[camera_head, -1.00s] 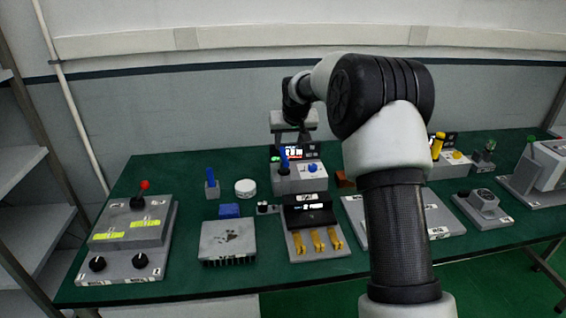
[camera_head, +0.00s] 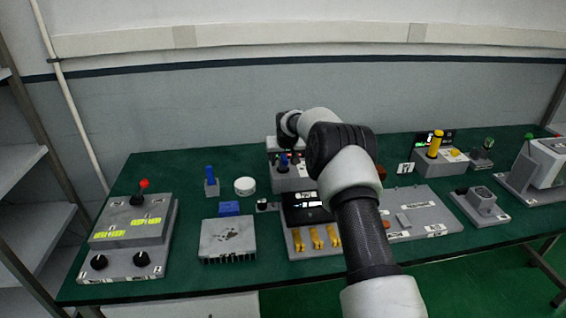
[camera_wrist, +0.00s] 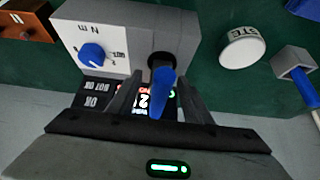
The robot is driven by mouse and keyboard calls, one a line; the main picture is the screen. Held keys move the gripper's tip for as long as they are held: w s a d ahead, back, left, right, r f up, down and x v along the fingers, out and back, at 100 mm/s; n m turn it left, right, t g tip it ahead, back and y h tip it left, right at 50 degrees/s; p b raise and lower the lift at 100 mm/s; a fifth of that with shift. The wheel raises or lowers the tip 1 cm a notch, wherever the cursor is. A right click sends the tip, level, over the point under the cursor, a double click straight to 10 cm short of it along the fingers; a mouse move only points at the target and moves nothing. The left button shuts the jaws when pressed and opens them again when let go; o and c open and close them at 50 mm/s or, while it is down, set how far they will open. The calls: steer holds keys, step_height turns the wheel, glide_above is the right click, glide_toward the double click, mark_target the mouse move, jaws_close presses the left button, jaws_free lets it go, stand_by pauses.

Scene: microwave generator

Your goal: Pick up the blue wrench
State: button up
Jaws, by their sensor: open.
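A blue upright handle, which I take to be the blue wrench (camera_wrist: 161,92), stands in a dark round socket on a grey box (camera_wrist: 130,35). It also shows in the head view as a small blue upright piece (camera_head: 283,160), below my gripper. My gripper (camera_wrist: 157,98) is open, with one finger on each side of the blue handle. I cannot tell whether either finger touches it. A second blue upright piece (camera_head: 210,174) stands in a small grey holder to the left; it also shows at the right edge of the wrist view (camera_wrist: 303,88).
The grey box has a blue knob (camera_wrist: 92,54) close to the fingers and a lit display (camera_wrist: 143,101) behind. A white round container (camera_head: 245,186) stands left of it. A black panel with yellow levers (camera_head: 316,239) stands in front. Green tabletop (camera_head: 195,284) shows between devices.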

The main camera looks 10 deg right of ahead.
steer(key=shift+f, duration=0.1)
steer(key=shift+w, duration=0.1)
jaws_close()
